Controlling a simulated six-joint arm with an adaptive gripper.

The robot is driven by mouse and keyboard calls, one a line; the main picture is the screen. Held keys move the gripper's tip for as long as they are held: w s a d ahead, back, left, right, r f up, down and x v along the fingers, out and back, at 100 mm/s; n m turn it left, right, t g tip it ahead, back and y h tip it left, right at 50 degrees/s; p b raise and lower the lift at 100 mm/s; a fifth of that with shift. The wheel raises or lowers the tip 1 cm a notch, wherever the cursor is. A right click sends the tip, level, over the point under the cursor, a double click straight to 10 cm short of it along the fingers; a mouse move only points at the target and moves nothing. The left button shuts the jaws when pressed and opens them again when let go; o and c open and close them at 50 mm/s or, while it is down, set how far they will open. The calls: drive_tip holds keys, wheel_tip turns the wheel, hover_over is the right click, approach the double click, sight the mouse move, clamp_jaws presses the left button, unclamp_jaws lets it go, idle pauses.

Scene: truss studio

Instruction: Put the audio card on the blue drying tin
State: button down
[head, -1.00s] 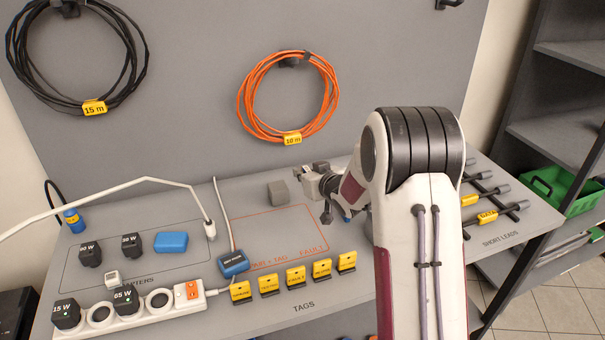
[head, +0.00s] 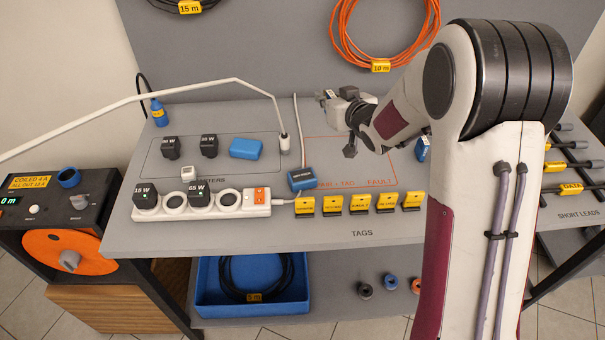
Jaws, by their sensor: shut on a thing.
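My gripper (head: 338,123) is above the back of the bench in the head view, pointing left. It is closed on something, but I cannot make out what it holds. Several yellow cards (head: 360,204) stand in a row in the TAGS area; their print is too small to tell which, if any, is the audio card. I cannot tell for certain which blue thing is the drying tin. A blue box with a dark label (head: 302,180) stands at the left edge of the orange outline. A plain blue block (head: 246,149) lies among the adapters.
A white power strip (head: 215,206) with plugs runs along the bench front. A white curved arm (head: 236,80) spans the left side. A small blue item (head: 422,149) shows beside my wrist. A blue bin (head: 206,288) sits below. Short leads (head: 570,189) lie at right.

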sight(302, 180)
drive_tip(key=s+a+n+y, duration=0.1)
drive_tip(key=s+a, duration=0.7)
drive_tip(key=s, duration=0.1)
drive_tip(key=shift+f+g, duration=0.3)
drive_tip(key=shift+f, duration=0.1)
drive_tip(key=shift+s, duration=0.1)
drive_tip(key=shift+f, duration=2.95)
drive_tip(key=shift+f, duration=2.05)
drive_tip(key=shift+f, duration=0.15)
